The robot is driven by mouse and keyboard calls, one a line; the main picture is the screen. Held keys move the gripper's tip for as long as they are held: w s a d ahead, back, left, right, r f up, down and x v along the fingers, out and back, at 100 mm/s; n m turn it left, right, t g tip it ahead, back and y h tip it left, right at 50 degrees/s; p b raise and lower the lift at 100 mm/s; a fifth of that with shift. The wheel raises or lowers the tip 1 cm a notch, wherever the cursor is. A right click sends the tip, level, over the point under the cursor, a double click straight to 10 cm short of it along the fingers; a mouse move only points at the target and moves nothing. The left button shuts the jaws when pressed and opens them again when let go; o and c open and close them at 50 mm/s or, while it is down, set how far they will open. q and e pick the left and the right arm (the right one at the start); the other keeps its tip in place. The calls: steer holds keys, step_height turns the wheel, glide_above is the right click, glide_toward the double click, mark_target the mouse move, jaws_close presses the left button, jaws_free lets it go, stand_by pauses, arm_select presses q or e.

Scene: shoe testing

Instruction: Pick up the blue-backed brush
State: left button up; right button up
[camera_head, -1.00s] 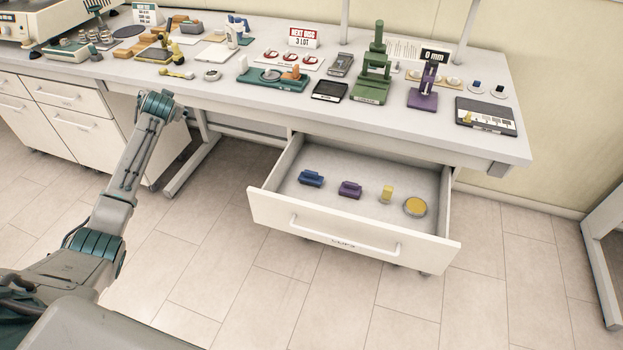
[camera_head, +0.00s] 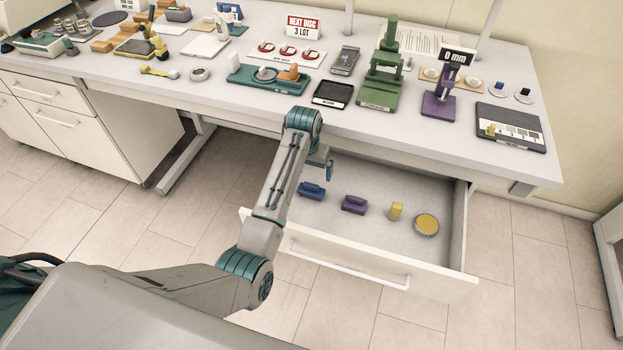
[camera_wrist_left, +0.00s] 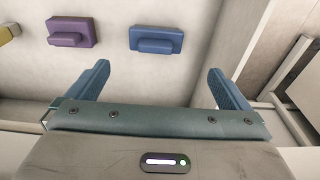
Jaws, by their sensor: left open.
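The blue-backed brush (camera_head: 312,191) lies in the open drawer, at its left end among the items there. It also shows in the left wrist view (camera_wrist_left: 156,39), flat on the pale drawer floor. My left gripper (camera_head: 326,168) hangs over the back left part of the drawer, close to the blue brush. In the left wrist view its two blue fingers (camera_wrist_left: 158,72) are spread and empty, with the brush beyond their tips and not touched. My right gripper is in neither view.
A purple brush (camera_head: 354,204), a yellow block (camera_head: 396,211) and a round yellow-topped tin (camera_head: 426,225) lie to the right in the drawer (camera_head: 447,250). The drawer walls and the bench (camera_head: 425,135) above bound the space. The drawer floor between items is clear.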

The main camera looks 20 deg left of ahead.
mark_target(311, 185)
arm_select(q)
steer(key=shift+s+d+f, duration=0.1)
steer(key=shift+d+f, duration=0.1)
steer(key=shift+f, duration=0.2)
step_height(311, 185, down, 4)
steer(key=shift+r, duration=0.25)
steer(key=shift+w+d+f+p, duration=0.1)
steer(key=shift+w+f+p, duration=0.1)
steer(key=shift+f, duration=0.8)
steer(key=shift+w+f+p, duration=0.1)
steer(key=shift+w+f, duration=0.1)
steer(key=shift+f, duration=0.75)
steer(key=shift+w+d+f+p, duration=0.1)
steer(key=shift+w+f, duration=0.1)
steer(key=shift+f, duration=0.8)
steer(key=shift+c, duration=0.4)
steer(key=c, duration=1)
